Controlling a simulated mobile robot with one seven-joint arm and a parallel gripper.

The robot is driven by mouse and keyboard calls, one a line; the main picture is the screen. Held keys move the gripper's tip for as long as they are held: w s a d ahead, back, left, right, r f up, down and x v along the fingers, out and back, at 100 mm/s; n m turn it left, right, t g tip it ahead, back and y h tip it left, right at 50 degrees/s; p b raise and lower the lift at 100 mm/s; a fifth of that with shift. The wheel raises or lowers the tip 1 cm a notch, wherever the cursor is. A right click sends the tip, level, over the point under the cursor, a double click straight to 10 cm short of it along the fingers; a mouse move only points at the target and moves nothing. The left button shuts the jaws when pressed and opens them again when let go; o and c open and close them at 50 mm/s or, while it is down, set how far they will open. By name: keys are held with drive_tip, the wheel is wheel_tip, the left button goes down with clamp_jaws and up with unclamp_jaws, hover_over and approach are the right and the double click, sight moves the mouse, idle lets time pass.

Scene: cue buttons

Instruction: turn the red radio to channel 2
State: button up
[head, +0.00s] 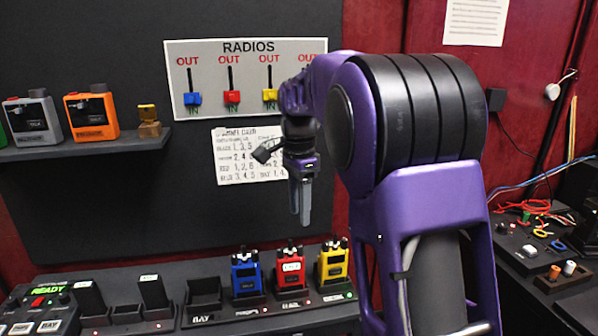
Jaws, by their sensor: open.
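The red radio (290,272) stands upright in a charging dock on the lower shelf, between the blue radio (247,276) and the yellow radio (333,266). Black knobs show on its top; the channel setting is too small to read. My gripper (300,218) hangs pointing down above the red radio, apart from it. It is empty and seen edge-on. A paper sheet (238,172) with rows of names and numbers hangs on the wall behind; my gripper hides part of it.
A RADIOS board (245,108) with blue, red and yellow tags hangs above. An upper shelf (90,146) holds grey and orange devices. An empty dock (203,291) stands left of the blue radio. Cables and parts lie on the right bench (540,262). My arm blocks the right centre.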

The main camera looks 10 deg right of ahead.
wheel_tip(320, 180, up, 8)
drive_tip(key=shift+r+p, duration=0.2)
drive_tip(key=shift+p, duration=0.2)
drive_tip(key=shift+w, duration=0.1)
